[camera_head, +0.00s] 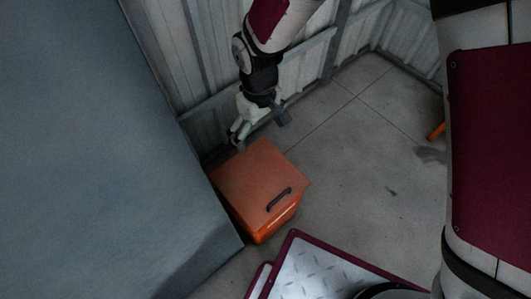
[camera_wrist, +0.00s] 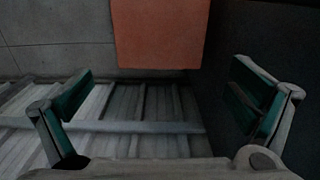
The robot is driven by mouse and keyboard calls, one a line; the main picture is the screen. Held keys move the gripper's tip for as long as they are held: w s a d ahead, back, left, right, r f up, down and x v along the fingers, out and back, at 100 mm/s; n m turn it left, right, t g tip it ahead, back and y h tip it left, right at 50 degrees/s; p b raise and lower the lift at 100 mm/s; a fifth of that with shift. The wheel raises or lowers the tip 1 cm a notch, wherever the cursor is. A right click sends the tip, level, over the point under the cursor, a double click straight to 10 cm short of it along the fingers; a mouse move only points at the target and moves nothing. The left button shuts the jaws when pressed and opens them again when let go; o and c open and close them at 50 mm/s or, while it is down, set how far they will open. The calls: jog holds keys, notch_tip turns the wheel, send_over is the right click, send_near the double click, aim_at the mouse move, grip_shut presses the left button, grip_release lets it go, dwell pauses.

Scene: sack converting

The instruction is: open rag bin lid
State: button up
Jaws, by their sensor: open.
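The orange rag bin (camera_head: 272,221) stands on the floor in the head view, beside the large grey-blue block. Its flat orange lid (camera_head: 250,176) is down, with a dark bar handle (camera_head: 279,199) near the edge away from the wall. My gripper (camera_head: 258,133) is open and empty, above and just beyond the lid's wall-side edge. In the wrist view my gripper (camera_wrist: 160,100) shows its two green-padded fingers wide apart. Part of the orange lid (camera_wrist: 158,35) shows at the top of that view, past the fingertips. The handle is not visible there.
A large grey-blue block (camera_head: 85,150) stands close along the bin's left side. A corrugated metal wall (camera_head: 210,50) with rails is behind the bin. Open concrete floor (camera_head: 350,155) lies to the right. An orange object (camera_head: 436,132) shows at the far right.

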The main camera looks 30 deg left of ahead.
notch_tip(320, 180, down, 13)
jog(key=b, duration=0.1)
dwell(0.3)
jog(key=shift+c, duration=0.6)
grip_shut()
jog(key=c, duration=2.2)
grip_release()
jog(key=o, duration=2.3)
jog(key=shift+r, duration=0.1)
